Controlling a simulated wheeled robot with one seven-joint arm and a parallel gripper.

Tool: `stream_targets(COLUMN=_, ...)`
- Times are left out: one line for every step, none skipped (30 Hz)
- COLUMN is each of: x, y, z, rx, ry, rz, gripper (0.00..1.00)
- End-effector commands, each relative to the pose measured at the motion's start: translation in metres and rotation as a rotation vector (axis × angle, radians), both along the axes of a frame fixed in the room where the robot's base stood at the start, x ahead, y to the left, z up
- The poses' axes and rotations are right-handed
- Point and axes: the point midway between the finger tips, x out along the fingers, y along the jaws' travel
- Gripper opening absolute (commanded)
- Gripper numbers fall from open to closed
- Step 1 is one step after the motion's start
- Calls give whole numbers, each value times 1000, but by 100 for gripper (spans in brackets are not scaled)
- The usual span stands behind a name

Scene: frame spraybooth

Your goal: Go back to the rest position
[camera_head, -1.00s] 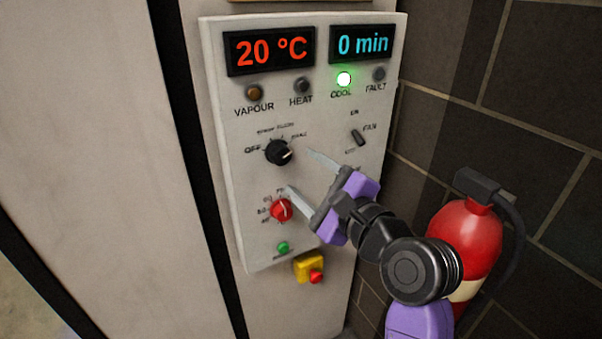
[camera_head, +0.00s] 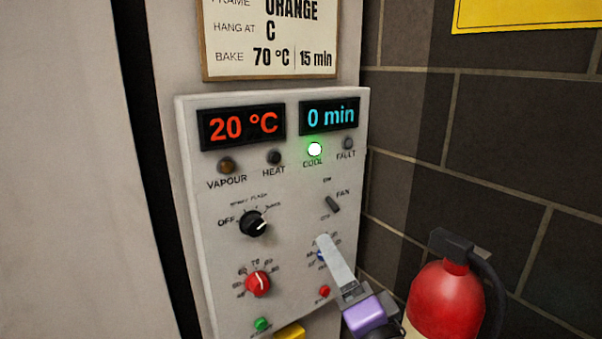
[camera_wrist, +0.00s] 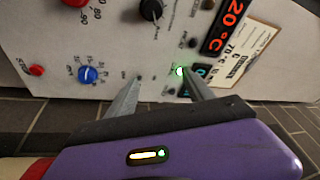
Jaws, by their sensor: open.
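My gripper (camera_head: 338,264) is at the lower right of the panel in the head view, with one pale finger and a purple body showing. In the wrist view my gripper (camera_wrist: 160,77) has two grey fingers spread apart with nothing between them. The control panel (camera_head: 190,190) stands beyond it, and the finger overlaps the blue knob (camera_head: 320,256) in the head view. I cannot tell how far the fingertips are from the panel. The wrist view shows the panel turned on its side, with the blue knob (camera_wrist: 88,74) left of the fingers.
The displays read 20 °C (camera_head: 243,126) and 0 min (camera_head: 330,117); the COOL lamp (camera_head: 314,149) glows green. A black knob (camera_head: 253,223) and red knob (camera_head: 258,284) sit left. A bake card (camera_head: 270,40) hangs above. A red fire extinguisher (camera_head: 442,300) stands right by the brick wall.

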Motion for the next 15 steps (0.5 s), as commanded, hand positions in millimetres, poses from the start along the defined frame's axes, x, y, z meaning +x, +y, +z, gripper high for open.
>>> stream_targets(x=-12, y=-12, z=-19, rx=-86, ry=-25, rz=-41, gripper=61)
stream_targets(x=-19, y=-19, z=-27, rx=-137, ry=-44, rz=-65, gripper=61)
stream_targets(x=-30, y=-28, z=-38, rx=-207, ry=-68, rz=-96, gripper=61)
stream_targets(x=-38, y=-34, z=-46, rx=-255, ry=-85, rz=-116, gripper=61)
stream_targets(x=-46, y=-40, z=-53, rx=-304, ry=-100, rz=-138, gripper=61)
stream_targets(x=-57, y=-48, z=-63, rx=-368, ry=-118, rz=-163, gripper=61)
stream_targets(x=-66, y=-53, z=-70, rx=-414, ry=-130, rz=-181, gripper=61)
stream_targets(x=-75, y=-59, z=-78, rx=-459, ry=-142, rz=-199, gripper=61)
stream_targets(x=-87, y=-65, z=-87, rx=-516, ry=-154, rz=-218, gripper=61)
stream_targets(x=-96, y=-70, z=-93, rx=-559, ry=-163, rz=-233, gripper=61)
stream_targets(x=-105, y=-75, z=-100, rx=-601, ry=-170, rz=-246, gripper=61)
stream_targets(x=-118, y=-81, z=-109, rx=-655, ry=-177, rz=-261, gripper=61)
stream_targets(x=-127, y=-85, z=-115, rx=-694, ry=-183, rz=-273, gripper=61)
stream_targets(x=-137, y=-89, z=-121, rx=-732, ry=-187, rz=-283, gripper=61)
stream_targets(x=-150, y=-94, z=-129, rx=-781, ry=-191, rz=-295, gripper=61)
